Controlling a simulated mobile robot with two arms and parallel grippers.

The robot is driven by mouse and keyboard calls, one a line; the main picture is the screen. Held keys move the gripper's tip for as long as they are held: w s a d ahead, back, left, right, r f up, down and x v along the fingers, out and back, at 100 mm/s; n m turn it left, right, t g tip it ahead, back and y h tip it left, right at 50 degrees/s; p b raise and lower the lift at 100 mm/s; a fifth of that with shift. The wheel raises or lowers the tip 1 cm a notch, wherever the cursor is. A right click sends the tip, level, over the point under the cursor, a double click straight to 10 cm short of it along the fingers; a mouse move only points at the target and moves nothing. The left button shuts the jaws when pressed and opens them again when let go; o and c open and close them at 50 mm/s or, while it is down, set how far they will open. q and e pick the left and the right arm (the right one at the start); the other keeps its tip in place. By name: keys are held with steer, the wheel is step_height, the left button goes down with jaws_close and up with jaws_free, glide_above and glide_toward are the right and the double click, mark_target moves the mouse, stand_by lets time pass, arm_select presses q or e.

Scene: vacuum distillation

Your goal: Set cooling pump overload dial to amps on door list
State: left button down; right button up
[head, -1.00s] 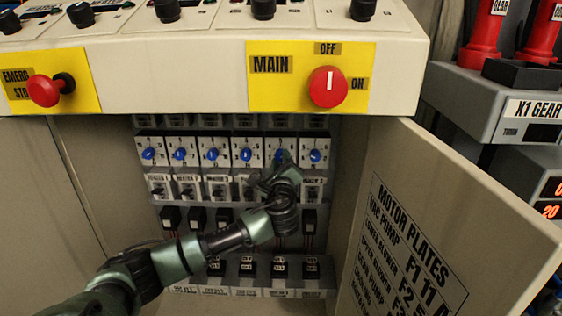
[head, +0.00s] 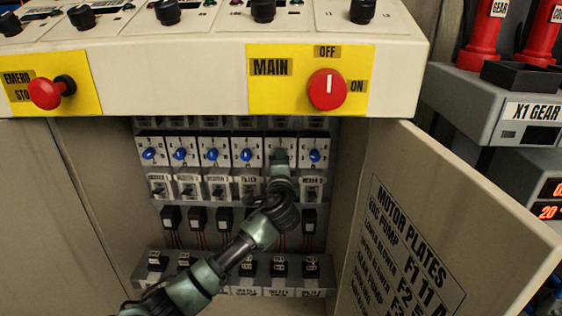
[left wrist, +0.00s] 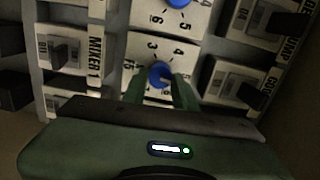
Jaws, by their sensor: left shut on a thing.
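The overload units form a row of white faces with blue dials inside the open cabinet. My left gripper (head: 281,158) is at the fifth unit from the left (head: 279,141) in the head view and hides that unit's dial there. In the left wrist view, the green fingers of my left gripper (left wrist: 160,90) stand on both sides of the blue dial (left wrist: 161,73), shut on it. Printed numbers ring the dial; some are hidden by the fingers. The motor plates list (head: 405,246) is on the open door; its lower lines are cut off. My right gripper is not in view.
The cabinet door (head: 455,205) stands open on the right. The console overhangs the opening, with a red main knob (head: 328,89) and a red emergency stop (head: 46,92). Labelled switches (head: 223,187) sit below the dials. Another blue dial (head: 316,155) is close on the right.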

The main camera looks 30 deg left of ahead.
arm_select(q)
steer(key=shift+f+n, duration=0.1)
steer(key=shift+n, duration=0.6)
steer(key=c, duration=1.1)
jaws_free()
steer(key=p+v, duration=0.1)
steer(key=v, duration=0.6)
steer(key=shift+s+d, duration=0.2)
steer(key=shift+s, duration=0.15)
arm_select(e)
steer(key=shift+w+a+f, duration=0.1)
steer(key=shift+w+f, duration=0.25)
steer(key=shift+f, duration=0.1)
